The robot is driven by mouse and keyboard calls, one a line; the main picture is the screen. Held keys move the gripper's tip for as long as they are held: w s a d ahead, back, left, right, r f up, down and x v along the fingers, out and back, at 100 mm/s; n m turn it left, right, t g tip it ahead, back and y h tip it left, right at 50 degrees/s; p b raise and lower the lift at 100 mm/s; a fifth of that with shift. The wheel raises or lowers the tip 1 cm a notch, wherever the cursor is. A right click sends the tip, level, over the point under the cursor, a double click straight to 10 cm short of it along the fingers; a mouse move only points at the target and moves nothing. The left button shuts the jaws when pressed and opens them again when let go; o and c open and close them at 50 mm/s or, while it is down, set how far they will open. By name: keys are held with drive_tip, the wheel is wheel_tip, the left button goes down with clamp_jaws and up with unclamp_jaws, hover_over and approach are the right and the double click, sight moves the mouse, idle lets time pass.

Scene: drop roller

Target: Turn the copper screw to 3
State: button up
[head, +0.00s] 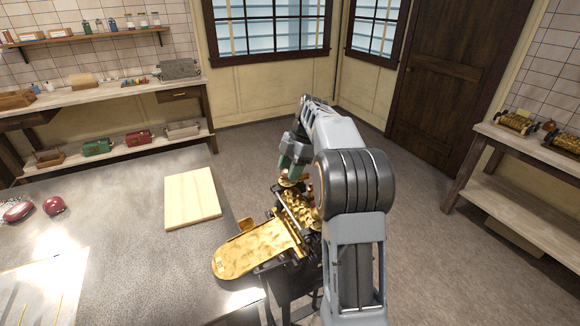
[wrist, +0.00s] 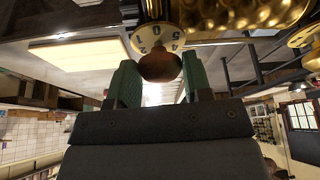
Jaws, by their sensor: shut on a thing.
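The copper screw (wrist: 160,66) has a round, brownish knob, seen in the wrist view in front of a pale numbered dial (wrist: 143,42). Digits such as 2, 0, 5 and 4 show on the dial, partly behind the knob; I cannot tell which one is set. My gripper (wrist: 160,80) has green fingers on both sides of the knob and is shut on it. In the head view my gripper (head: 291,168) reaches down to the far end of the brass drop roller (head: 300,210). The knob is mostly hidden there by my gripper and arm.
The roller's long golden plate (head: 250,252) extends over the grey table (head: 120,240). A pale wooden board (head: 192,198) lies to its left, with red round objects (head: 54,206) farther left. A side bench (head: 535,145) at right holds other rollers. Floor is clear behind.

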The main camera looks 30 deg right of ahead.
drive_tip(key=n+g+p, duration=0.1)
drive_tip(key=n, duration=0.3)
drive_tip(key=shift+f+g+h+p, duration=0.15)
drive_tip(key=shift+g+h+p, duration=0.15)
drive_tip(key=shift+g+p, duration=0.1)
drive_tip(key=shift+w+a+f+n+g+h+p, duration=0.1)
drive_tip(key=shift+n+g+h+p, duration=0.35)
drive_tip(key=shift+n, duration=1.25)
drive_tip(key=o, duration=0.9)
